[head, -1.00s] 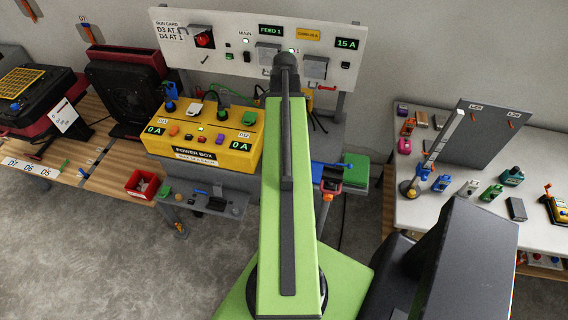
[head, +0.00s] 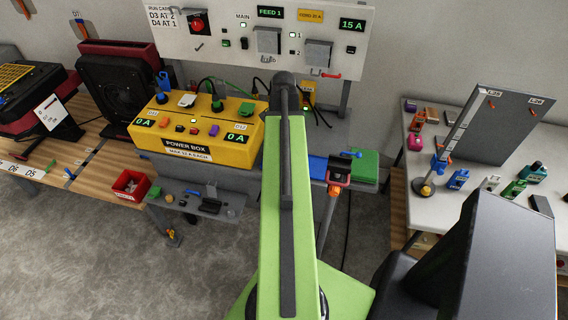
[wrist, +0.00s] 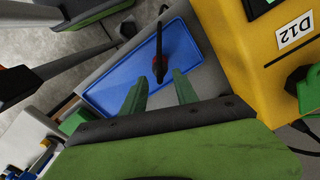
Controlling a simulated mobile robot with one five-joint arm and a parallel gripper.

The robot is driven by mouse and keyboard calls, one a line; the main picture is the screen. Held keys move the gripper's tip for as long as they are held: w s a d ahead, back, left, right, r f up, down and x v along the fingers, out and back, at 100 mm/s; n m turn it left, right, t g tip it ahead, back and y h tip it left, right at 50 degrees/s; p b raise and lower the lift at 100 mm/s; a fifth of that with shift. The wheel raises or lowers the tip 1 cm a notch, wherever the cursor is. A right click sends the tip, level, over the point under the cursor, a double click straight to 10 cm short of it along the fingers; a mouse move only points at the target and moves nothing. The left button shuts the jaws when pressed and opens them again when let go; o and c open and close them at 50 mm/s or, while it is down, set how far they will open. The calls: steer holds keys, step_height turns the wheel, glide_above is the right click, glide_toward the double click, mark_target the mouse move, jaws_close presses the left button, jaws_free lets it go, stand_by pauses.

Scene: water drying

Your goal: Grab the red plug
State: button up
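The red plug (wrist: 159,67) lies on a blue tray (wrist: 118,82) in the wrist view. It has a small red part and a dark, thin length running toward the top of the picture. My gripper (wrist: 158,84) is open, with its two green fingers spread on either side below the plug. Nothing shows between the fingertips, and the plug appears just beyond them; whether they touch it I cannot tell. In the head view part of the blue tray (head: 318,167) shows to the right of my green arm, which hides my gripper and the plug.
The yellow power box (head: 195,132) stands left of my arm; its side (wrist: 262,45) is close on the right in the wrist view. A red-and-black fixture with a blue handle (head: 340,172) stands by the tray. Cables hang behind.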

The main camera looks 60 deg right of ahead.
step_height(320, 180, down, 2)
steer(key=shift+f+b, duration=0.1)
steer(key=shift+b, duration=0.3)
steer(key=shift+r, duration=0.2)
jaws_close()
stand_by(0.9)
